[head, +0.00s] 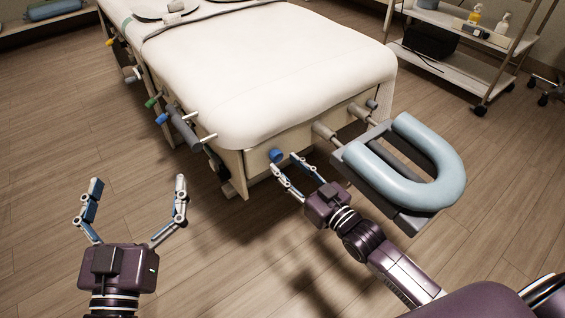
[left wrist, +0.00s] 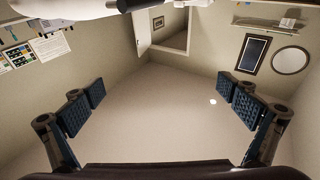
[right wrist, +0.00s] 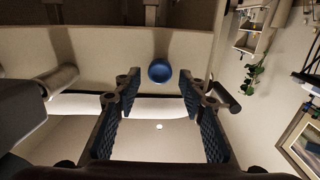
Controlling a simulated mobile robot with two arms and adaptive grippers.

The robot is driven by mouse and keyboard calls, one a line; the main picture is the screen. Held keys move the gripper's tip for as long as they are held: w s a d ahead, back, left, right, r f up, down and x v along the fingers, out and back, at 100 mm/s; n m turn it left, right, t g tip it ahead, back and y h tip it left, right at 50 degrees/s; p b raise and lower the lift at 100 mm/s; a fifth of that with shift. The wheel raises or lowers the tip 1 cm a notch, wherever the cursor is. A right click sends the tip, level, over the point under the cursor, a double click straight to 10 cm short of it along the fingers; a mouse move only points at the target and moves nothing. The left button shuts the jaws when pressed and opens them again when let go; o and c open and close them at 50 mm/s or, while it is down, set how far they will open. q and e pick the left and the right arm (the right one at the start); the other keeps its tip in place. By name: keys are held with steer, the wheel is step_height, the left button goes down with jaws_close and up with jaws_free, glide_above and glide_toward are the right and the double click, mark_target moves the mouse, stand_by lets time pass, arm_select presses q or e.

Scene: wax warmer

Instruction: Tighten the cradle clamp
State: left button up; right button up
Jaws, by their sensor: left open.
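A blue round knob (head: 276,155) sits on the end board of the padded table, left of the face cradle (head: 433,157). The cradle is a pale blue U-shaped pad on a dark plate, joined to the board by two rods (head: 325,132). My right gripper (head: 285,162) is open, its fingertips close to the knob. In the right wrist view the knob (right wrist: 160,71) shows between and just beyond the open fingers; I cannot tell whether they touch it. My left gripper (head: 139,180) is open and empty, away from the table, with bare floor behind it.
The white padded table (head: 270,70) fills the centre. Coloured knobs and a grey cylinder (head: 183,128) stick out along its left side. A wheeled shelf cart (head: 450,70) with bottles stands at the upper right. Wooden floor is free at the left.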

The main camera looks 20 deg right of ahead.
mark_target(275, 155)
steer(key=shift+w+a+b, duration=0.2)
steer(key=shift+w+b, duration=0.1)
steer(key=shift+w, duration=0.2)
steer(key=shift+w+a+b, duration=0.15)
steer(key=shift+w+b, duration=0.15)
steer(key=shift+w, duration=0.1)
steer(key=shift+w+a+p, duration=0.1)
steer(key=shift+w+p, duration=0.15)
steer(key=shift+p, duration=0.1)
arm_select(q)
step_height(275, 155, up, 7)
steer(key=s+t+h, duration=0.1)
steer(key=s+t, duration=0.1)
steer(key=t, duration=0.1)
steer(key=shift+s+d+f, duration=0.1)
arm_select(e)
steer(key=shift+c, duration=0.5)
